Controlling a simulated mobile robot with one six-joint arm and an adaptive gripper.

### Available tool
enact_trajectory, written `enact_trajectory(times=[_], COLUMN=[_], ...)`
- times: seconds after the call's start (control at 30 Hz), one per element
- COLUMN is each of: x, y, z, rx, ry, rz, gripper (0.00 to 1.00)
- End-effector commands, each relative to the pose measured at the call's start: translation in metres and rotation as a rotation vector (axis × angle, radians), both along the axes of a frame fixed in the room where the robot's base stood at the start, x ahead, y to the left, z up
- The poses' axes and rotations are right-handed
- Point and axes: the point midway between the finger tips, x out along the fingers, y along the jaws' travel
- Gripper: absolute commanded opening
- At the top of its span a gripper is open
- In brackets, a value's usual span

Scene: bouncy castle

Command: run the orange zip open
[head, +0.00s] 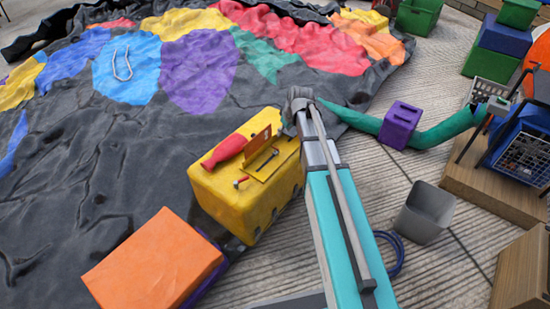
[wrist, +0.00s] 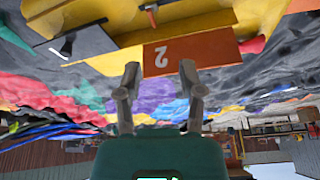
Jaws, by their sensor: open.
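A bulky yellow block (head: 225,200) stands on the edge of the deflated castle. On its top lie a red bulbous piece (head: 230,147), a small upright orange-yellow plate (head: 262,138) and small dark pieces with red ends (head: 241,182). I cannot make out for certain which part is the orange zip. My gripper (head: 298,104) is at the block's far right edge, partly hidden by my arm. In the wrist view, my gripper (wrist: 160,72) is open and empty, its fingers apart on either side of an orange plate (wrist: 190,50) marked 2, which appears upside down.
An orange block (head: 153,262) lies at front left. A grey bin (head: 425,212) stands right of my arm. A green tube (head: 445,130) with a purple box (head: 400,125) lies beyond it. A blue crate (head: 520,140) is at far right. Paving between is mostly clear.

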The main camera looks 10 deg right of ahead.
Motion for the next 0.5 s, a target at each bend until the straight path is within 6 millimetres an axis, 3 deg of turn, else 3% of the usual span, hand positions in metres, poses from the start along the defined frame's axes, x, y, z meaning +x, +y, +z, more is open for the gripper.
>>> enact_trajectory(times=[0.03,0.13,0.5], x=[0.006,0.013,0.019], y=[-0.002,-0.003,-0.005], z=[-0.015,-0.024,-0.029], rx=[0.0,0.001,0.0], ry=[-0.008,-0.021,-0.037], rz=[0.006,0.021,0.037], gripper=[0.5,0.5,0.5])
